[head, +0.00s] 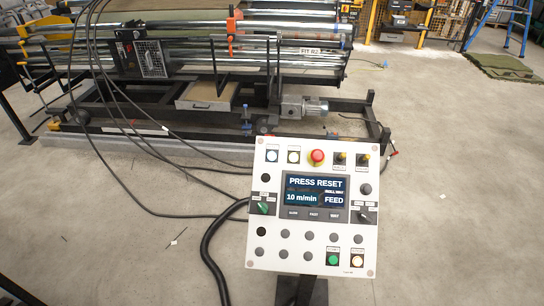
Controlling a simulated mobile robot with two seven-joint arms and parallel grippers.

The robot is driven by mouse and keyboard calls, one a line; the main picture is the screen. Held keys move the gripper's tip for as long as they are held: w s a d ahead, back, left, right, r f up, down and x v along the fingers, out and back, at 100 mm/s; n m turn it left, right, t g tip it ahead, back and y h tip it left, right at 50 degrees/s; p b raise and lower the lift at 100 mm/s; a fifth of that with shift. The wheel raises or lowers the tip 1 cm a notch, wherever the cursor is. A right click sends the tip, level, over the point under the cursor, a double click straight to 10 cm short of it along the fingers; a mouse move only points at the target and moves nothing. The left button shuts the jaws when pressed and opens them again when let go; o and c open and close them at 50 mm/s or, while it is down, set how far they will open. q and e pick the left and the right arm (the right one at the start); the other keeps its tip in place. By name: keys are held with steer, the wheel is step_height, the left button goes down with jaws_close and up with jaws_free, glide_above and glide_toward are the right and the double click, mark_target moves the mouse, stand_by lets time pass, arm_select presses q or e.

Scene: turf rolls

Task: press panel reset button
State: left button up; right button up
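A white control panel (312,272) stands on a dark post in the lower middle of the head view, facing me. Its screen (315,190) reads "PRESS RESET", "10 m/min" and "FEED". The top row has two pale buttons, one (272,156) bluish and one (294,157) yellowish, then a red mushroom button (317,157) and two yellow-and-black switches. At the bottom right are a green button (333,260) and a pale orange-lit button (357,261). The small labels are too blurred to tell which button is reset. Neither gripper shows.
A machine with long metal rollers (190,28) stands behind the panel on a dark frame (200,130). Black cables (150,180) run from it across the floor to the panel's left. A blue ladder (515,25) stands far right.

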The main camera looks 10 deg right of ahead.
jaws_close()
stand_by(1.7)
